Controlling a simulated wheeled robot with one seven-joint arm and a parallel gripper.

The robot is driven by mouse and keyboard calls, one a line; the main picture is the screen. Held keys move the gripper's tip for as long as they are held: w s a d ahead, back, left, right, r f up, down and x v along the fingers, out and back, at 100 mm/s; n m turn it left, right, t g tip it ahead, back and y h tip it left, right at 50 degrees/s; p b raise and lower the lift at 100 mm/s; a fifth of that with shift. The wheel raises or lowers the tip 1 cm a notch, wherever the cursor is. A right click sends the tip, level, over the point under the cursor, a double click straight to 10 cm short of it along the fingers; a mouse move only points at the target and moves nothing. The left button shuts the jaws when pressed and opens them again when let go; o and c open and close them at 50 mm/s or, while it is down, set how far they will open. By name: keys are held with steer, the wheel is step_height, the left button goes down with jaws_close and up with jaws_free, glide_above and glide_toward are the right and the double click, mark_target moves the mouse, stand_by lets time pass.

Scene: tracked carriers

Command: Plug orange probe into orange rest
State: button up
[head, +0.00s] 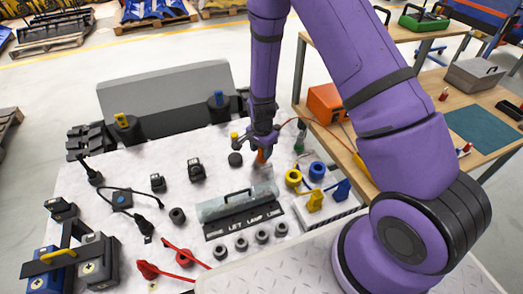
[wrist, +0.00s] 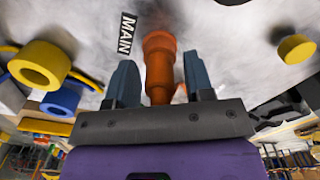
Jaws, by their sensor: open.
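My gripper (head: 262,146) is low over the white work surface, right of its middle. In the wrist view my gripper (wrist: 158,72) has its two fingers open, one on each side of an orange probe (wrist: 159,48). The probe points away from the palm, and a gap shows beside it. In the head view only a small orange part of the probe (head: 261,156) shows below the fingers. An orange cable runs from near my gripper toward an orange case at the right. I cannot make out a separate orange rest; the probe's far end is against a pale, blurred background.
A yellow ring (head: 293,178) and a blue ring (head: 317,170) stand right of my gripper. A grey handled cover (head: 237,200) lies in front. A black round knob (head: 235,159) is close left. The orange case (head: 325,103) sits on the wooden bench. A "MAIN" label (wrist: 126,33) is beside the probe.

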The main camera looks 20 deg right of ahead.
jaws_close()
steer(key=shift+r, duration=0.35)
steer(key=shift+r, duration=1)
steer(key=shift+r, duration=0.15)
steer(key=shift+r, duration=1.7)
steer(key=shift+c, duration=2.2)
jaws_free()
steer(key=c, duration=0.4)
